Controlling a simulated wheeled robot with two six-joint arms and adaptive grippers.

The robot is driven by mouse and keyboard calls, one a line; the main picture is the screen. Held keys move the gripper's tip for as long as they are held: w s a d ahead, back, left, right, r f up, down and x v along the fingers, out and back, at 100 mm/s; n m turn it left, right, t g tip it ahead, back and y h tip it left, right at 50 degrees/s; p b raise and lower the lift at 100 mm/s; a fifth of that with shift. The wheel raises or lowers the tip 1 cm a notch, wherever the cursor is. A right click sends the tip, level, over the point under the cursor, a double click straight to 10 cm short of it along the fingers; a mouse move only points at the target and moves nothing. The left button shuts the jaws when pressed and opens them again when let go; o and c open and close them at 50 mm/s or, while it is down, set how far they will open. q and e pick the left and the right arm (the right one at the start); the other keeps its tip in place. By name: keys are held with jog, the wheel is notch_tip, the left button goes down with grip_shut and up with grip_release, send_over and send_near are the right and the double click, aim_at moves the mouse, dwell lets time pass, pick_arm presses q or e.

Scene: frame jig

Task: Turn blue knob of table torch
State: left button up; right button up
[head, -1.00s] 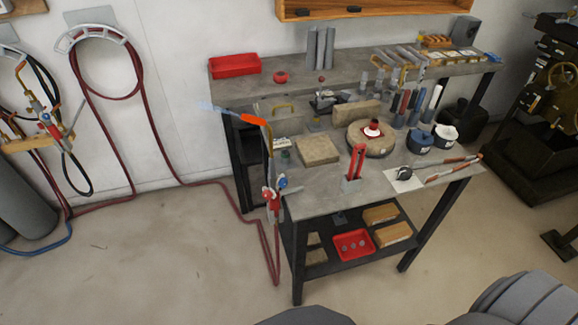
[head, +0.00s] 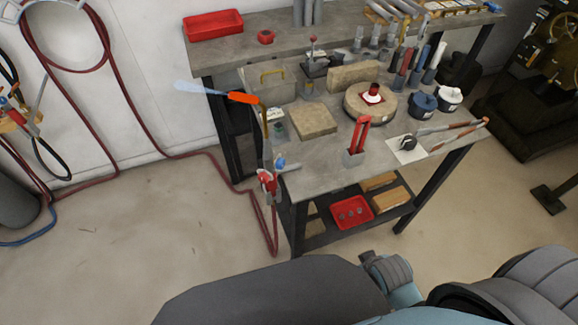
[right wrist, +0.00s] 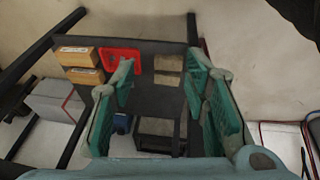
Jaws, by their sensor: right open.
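The table torch (head: 264,130) hangs at the table's left front corner. Its brass tube rises to an orange hot tip with a pale blue flame pointing left. The blue knob (head: 281,163) sits on the right of the torch's valve body, and a red knob (head: 266,180) is just below and left of it. My right gripper (right wrist: 159,72) is open and empty in the right wrist view, its green-padded fingers spread, facing the table's lower shelf. The torch's knobs cannot be made out in that view. My left gripper is not in view.
The grey worktable (head: 315,180) carries blocks, a round stone disc (head: 368,104) and a red stand (head: 357,140). Its lower shelf holds a red tray (head: 352,212), also in the wrist view (right wrist: 121,60). A red hose (head: 180,158) runs from the torch to the wall. The floor left is clear.

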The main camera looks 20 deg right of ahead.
aim_at(280, 163)
jog(key=w+d+r+n+t, duration=0.3)
jog(key=w+r+n+t, duration=0.2)
jog(key=w+r+n, duration=0.3)
jog(key=w+d+r+n+t, duration=0.3)
jog(key=w+r+n+t, duration=0.35)
jog(key=w+n, duration=0.2)
jog(key=w+a+r+n+t+y, duration=0.25)
jog(key=r+n+y, duration=0.35)
jog(key=n, duration=0.6)
jog(key=s+a+r+n+g+y, duration=0.1)
jog(key=s+a+n+g+y, duration=0.2)
jog(key=n+y, duration=0.35)
jog(key=s+a+n+g+y, duration=0.2)
jog(key=a+n+g+y, duration=0.1)
jog(key=n, duration=0.7)
jog(key=p+x, duration=0.2)
jog(key=x, duration=1.1)
jog(key=shift+a, duration=0.3)
jog(key=shift+w+h, duration=0.15)
jog(key=shift+h, duration=0.1)
